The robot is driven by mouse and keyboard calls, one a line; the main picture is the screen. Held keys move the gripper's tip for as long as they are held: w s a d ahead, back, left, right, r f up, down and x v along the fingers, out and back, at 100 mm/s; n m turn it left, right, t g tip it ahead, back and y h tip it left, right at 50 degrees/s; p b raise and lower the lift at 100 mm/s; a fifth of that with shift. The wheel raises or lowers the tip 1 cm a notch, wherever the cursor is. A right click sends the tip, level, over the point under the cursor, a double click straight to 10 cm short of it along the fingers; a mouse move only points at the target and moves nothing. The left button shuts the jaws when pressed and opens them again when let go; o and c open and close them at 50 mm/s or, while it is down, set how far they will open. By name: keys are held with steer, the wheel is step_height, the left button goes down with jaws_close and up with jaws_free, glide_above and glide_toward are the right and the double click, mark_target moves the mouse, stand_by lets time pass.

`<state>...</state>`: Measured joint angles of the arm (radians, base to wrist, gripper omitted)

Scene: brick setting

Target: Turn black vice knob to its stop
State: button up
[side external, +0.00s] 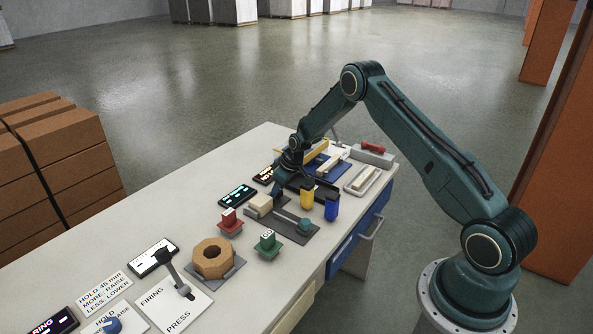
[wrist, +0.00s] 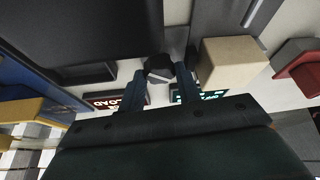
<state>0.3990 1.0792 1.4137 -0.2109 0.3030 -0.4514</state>
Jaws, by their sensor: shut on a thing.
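The black vice knob (wrist: 159,68) shows in the wrist view as a small dark faceted piece between the fingertips. My gripper (wrist: 163,78) is shut on it, one finger on each side. In the side view my gripper (side external: 280,188) is low over the bench at the vice, and the knob is hidden there. A cream block (wrist: 233,65) lies close to the right finger in the wrist view; it also shows in the side view (side external: 260,206). The knob's turn angle and its stop cannot be made out.
A teal-lit display (side external: 238,195) and a red-lit display (side external: 264,174) stand behind the vice. A yellow cylinder (side external: 307,196) and a blue one (side external: 331,207) stand close to the right. A red piece (side external: 230,221) and a green piece (side external: 267,244) are nearer the camera.

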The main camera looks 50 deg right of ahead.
steer(key=m, duration=0.2)
steer(key=m+h, duration=0.2)
steer(key=m, duration=0.1)
steer(key=shift+a+m, duration=0.25)
steer(key=shift+m, duration=0.05)
steer(key=m+h, duration=0.1)
steer(key=m, duration=0.2)
steer(key=m+g+h, duration=0.1)
steer(key=m, duration=0.2)
steer(key=shift+w+g, duration=0.15)
steer(key=shift+g, duration=0.15)
steer(key=shift+m, duration=0.3)
steer(key=o, duration=1)
steer(key=shift+c, duration=0.2)
steer(key=shift+a+r, duration=0.1)
steer(key=shift+r, duration=0.1)
steer(key=v, duration=1.3)
steer(key=shift+r, duration=0.2)
steer(key=shift+a, duration=0.15)
